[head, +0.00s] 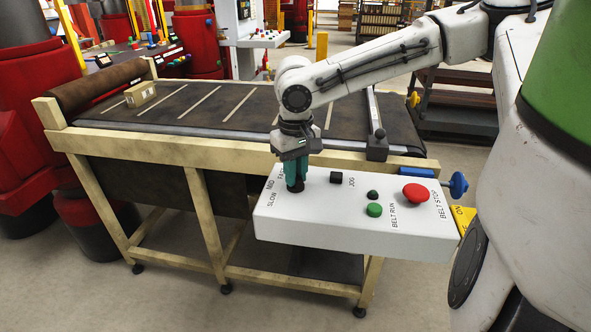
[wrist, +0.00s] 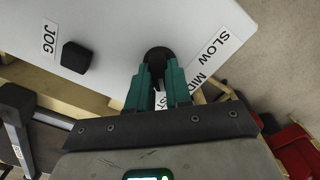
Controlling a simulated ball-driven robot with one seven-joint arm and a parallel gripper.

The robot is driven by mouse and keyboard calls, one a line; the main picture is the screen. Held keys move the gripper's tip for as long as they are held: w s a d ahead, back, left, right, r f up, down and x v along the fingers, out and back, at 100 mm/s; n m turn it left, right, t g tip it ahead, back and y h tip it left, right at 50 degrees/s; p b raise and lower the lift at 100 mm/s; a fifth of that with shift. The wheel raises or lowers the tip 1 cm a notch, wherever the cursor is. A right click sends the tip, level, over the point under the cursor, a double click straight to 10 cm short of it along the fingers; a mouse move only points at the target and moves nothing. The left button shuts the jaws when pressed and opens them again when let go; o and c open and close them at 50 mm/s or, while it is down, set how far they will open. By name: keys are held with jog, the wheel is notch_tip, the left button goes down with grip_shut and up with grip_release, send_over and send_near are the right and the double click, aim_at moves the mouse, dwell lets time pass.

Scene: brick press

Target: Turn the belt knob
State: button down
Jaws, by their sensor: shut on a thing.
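The belt knob (head: 296,187) is a round black knob at the left end of the white control box (head: 340,222), beside the labels SLOW and MID and a partly hidden third label. My gripper (head: 295,181) points down at it with teal fingers and is shut on it. In the wrist view the knob (wrist: 158,55) shows at the fingertips, between the two teal fingers of my gripper (wrist: 160,70). The fingers hide part of the knob, and I cannot tell which label it points to.
A black JOG button (head: 336,177), a green BELT RUN button (head: 374,210), a small dark button (head: 373,194) and a red BELT STOP button (head: 415,193) stand on the same box. Behind it, a cardboard box (head: 140,94) sits on the dark conveyor belt (head: 193,104).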

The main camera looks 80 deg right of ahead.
jog(key=n+p, duration=0.1)
jog(key=p, duration=0.1)
jog(key=n+p, duration=0.2)
jog(key=shift+r+n, duration=0.2)
jog(key=shift+n, duration=0.1)
jog(key=n+p, duration=0.3)
jog(key=n, duration=0.2)
jog(key=shift+f+n, duration=0.1)
jog(key=shift+n, duration=0.2)
jog(key=n+p, duration=0.1)
jog(key=n, duration=0.4)
jog(key=shift+f+p, duration=0.1)
jog(key=shift+p, duration=0.25)
jog(key=shift+n, duration=2.5)
jog(key=c, duration=1)
grip_release()
jog(key=shift+c, duration=0.2)
